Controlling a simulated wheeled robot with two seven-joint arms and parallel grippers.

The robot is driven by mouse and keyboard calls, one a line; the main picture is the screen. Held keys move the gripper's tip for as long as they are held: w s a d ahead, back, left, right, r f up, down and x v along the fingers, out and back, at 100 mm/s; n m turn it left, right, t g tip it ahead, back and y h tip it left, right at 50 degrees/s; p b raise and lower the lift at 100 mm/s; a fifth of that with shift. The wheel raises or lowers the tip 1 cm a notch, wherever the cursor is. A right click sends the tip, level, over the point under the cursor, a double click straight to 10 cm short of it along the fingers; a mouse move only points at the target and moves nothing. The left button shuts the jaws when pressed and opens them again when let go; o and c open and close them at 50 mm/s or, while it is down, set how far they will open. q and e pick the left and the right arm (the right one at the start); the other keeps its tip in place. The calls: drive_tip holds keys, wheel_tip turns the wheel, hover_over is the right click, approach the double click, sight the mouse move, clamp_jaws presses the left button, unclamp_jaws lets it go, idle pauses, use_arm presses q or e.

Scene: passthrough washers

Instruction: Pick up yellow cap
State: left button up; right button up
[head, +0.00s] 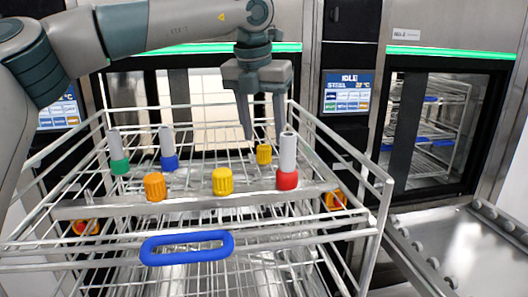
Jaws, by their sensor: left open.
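Two yellow caps show in the head view. One yellow cap (222,181) sits on the near rail of the wire rack (95,207). The other yellow cap (264,155) is farther back in the rack. My left gripper (263,132) comes down from above, fingers pointing down and apart, with nothing between them. In the picture its tips are just above the back yellow cap; I cannot tell the exact depth gap. My right gripper is not in view.
An orange cap (155,187) and grey cylinders with green (119,166), blue (169,163) and red (287,180) bases stand on the rack. A blue handle (187,248) is at its front. Washers (450,130) stand behind; a roller conveyor (460,250) is at right.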

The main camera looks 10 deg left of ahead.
sight(264, 145)
use_arm(q)
drive_tip(key=shift+w+a+f+p, duration=0.15)
drive_tip(key=shift+w+f+p, duration=0.3)
drive_tip(key=shift+f+p, duration=0.4)
drive_tip(key=p+x, duration=0.1)
drive_tip(key=x, duration=0.1)
drive_tip(key=shift+w+a+f+p, duration=0.1)
drive_tip(key=shift+w+f+p, duration=0.15)
drive_tip(key=shift+p, duration=0.05)
drive_tip(key=shift+w+f, duration=0.1)
drive_tip(key=shift+f, duration=0.25)
drive_tip(key=shift+c, duration=0.7)
drive_tip(key=c, duration=1)
